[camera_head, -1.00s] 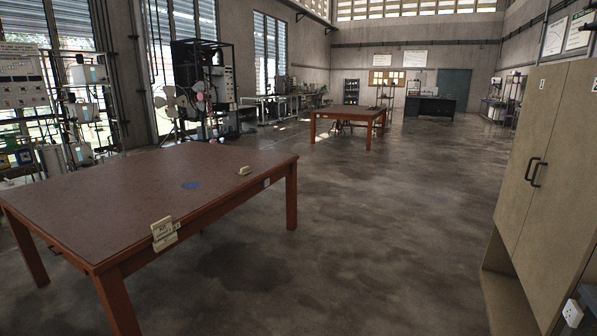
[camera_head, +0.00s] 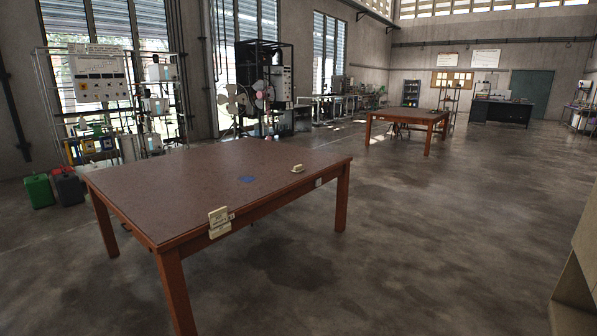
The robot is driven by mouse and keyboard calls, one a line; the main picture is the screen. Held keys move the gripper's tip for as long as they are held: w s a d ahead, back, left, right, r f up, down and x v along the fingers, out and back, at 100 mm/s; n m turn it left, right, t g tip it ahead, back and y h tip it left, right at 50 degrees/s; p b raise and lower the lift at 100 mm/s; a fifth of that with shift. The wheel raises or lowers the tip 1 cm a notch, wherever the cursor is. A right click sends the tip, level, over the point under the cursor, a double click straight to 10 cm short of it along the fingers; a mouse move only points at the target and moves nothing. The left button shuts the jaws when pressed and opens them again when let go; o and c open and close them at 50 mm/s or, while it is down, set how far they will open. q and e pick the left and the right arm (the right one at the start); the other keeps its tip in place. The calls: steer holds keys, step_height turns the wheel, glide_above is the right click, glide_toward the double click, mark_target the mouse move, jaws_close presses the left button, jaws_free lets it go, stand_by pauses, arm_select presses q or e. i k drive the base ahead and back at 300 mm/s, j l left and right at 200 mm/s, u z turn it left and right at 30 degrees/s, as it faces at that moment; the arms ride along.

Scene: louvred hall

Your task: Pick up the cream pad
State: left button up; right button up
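A small cream block (camera_head: 297,169), which looks like the cream pad, lies on the near table (camera_head: 180,190) close to its right-hand edge. A flat blue round spot (camera_head: 249,179) is on the tabletop to its left. A second cream piece (camera_head: 218,216), upright with dark markings, stands at the table's front edge. It is too small to tell exactly what it is. Neither of my grippers is in view, and nothing touches the cream block.
Open concrete floor (camera_head: 420,240) lies right of the near table. A second red-legged table (camera_head: 408,117) stands farther back. Part of a beige cabinet (camera_head: 585,250) shows at the right edge. Shelving with equipment (camera_head: 110,95), green (camera_head: 39,190) and dark containers stand at the left.

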mark_target(297, 169)
steer(key=i+z, duration=0.35)
steer(key=i, duration=2.05)
